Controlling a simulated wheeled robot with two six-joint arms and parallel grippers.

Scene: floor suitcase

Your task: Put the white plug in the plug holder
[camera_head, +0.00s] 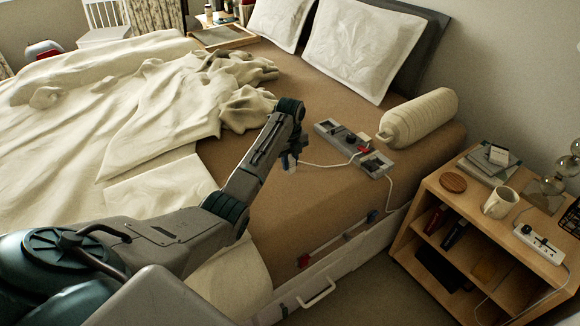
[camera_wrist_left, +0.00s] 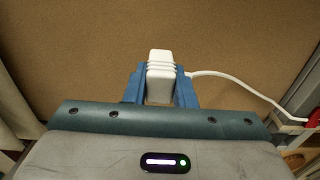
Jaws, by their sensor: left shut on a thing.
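My left gripper (camera_head: 290,160) reaches in from the left over the brown part of the bed. In the left wrist view, its blue fingers (camera_wrist_left: 160,88) are shut on the white plug (camera_wrist_left: 160,66), which sticks out beyond them. A white cord runs right from the plug. The grey plug holder (camera_head: 331,129) lies on the bed to the right of the gripper, apart from it. It carries a red piece and dark pieces. A grey edge with a red piece at the right of the wrist view (camera_wrist_left: 310,118) appears to be the holder. My right gripper is not in view.
A cream bolster (camera_head: 418,118) lies just behind the holder. A rumpled cream blanket (camera_head: 130,110) covers the bed's left. A wooden shelf (camera_head: 440,190) at right holds a mug (camera_head: 499,202) and a white power strip (camera_head: 541,243). The brown sheet around the gripper is mostly clear.

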